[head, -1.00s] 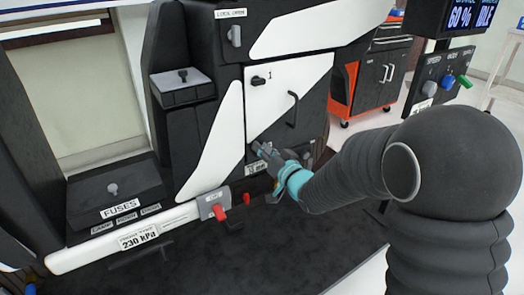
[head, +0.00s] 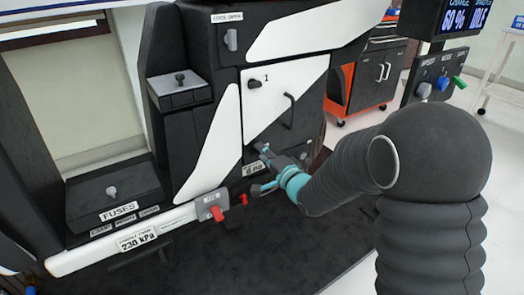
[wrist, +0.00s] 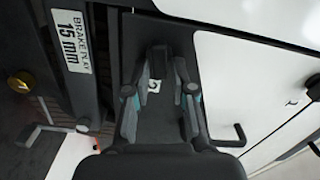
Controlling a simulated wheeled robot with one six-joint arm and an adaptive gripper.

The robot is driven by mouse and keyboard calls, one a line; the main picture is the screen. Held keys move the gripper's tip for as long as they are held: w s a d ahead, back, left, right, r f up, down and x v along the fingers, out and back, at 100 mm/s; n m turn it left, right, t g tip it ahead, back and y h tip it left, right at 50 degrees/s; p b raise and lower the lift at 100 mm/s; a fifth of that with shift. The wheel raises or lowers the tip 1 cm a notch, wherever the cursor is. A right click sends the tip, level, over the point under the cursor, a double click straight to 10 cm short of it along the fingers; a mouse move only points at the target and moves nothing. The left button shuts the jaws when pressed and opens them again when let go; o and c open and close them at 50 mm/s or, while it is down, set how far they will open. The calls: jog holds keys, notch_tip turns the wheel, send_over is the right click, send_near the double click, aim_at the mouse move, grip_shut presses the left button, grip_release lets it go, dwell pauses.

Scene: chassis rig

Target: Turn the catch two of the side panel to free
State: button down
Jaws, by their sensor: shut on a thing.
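The side panel (head: 285,85) is white and black, with a dark bar handle (head: 289,110). It also shows in the wrist view (wrist: 250,65). Catch one is a dark knob (head: 254,84) beside a "1" at the panel's upper left. My gripper (head: 266,152) is at the panel's lower edge. In the wrist view my gripper (wrist: 160,68) has its two fingers closed on the dark knob of catch two (wrist: 157,60), just beyond a small "2" label (wrist: 153,86). The fingers hide much of the knob, so its exact angle is hard to tell.
A red lever (head: 217,214) and a fuse box (head: 112,190) stand at lower left. A "BRAKE 15 mm" label (wrist: 70,42) is beside my gripper. An orange and black tool cabinet (head: 372,80) stands behind. The dark floor mat in front is clear.

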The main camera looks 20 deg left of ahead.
jog(key=shift+f+m, duration=0.15)
jog(key=shift+m, duration=0.95)
jog(key=c, duration=1.2)
grip_release()
jog(key=shift+o, duration=0.2)
jog(key=shift+d, duration=0.1)
jog(key=v, duration=1.1)
jog(key=shift+s+d, duration=0.3)
